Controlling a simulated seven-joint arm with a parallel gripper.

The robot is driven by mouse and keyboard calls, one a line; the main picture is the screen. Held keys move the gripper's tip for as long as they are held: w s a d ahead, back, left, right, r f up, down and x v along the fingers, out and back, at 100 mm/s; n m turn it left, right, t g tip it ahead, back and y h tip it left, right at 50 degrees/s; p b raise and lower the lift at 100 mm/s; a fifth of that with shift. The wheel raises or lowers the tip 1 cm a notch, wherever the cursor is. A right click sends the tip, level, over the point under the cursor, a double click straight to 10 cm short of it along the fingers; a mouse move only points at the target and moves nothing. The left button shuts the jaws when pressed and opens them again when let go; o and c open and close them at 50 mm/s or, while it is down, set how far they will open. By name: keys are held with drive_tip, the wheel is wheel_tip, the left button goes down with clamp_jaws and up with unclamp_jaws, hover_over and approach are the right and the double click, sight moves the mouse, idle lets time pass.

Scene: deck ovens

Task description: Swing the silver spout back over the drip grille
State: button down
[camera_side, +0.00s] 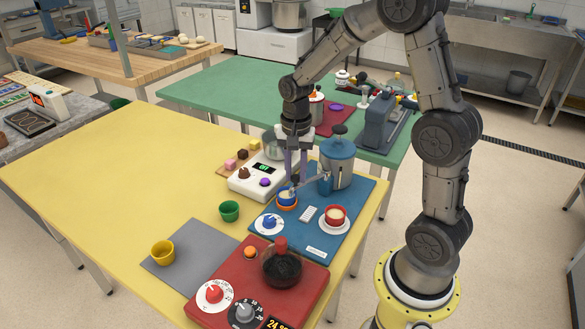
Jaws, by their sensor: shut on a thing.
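The silver spout (309,184) reaches left from the blue-lidded silver urn (338,167), its outer end near the small blue and orange cup (287,198). My gripper (296,183) points down, its fingers shut on the spout near its outer end; the exact contact is small and partly hidden. The drip grille (309,214), a small pale slotted plate, lies on the blue base (343,238) in front of the urn. The spout points to the left of the grille, not over it.
A white scale (262,173) is behind. The left yellow table (110,185) is clear.

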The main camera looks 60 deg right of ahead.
drive_tip(key=shift+s+a+n, duration=0.25)
drive_tip(key=shift+s+n, duration=0.8)
drive_tip(key=shift+n, duration=0.2)
drive_tip(key=shift+s+a+n, duration=0.25)
drive_tip(key=shift+s+n, duration=0.8)
drive_tip(key=shift+n, duration=0.2)
drive_tip(key=c, duration=0.7)
unclamp_jaws()
drive_tip(key=shift+o, duration=0.2)
wheel_tip(320, 180, up, 14)
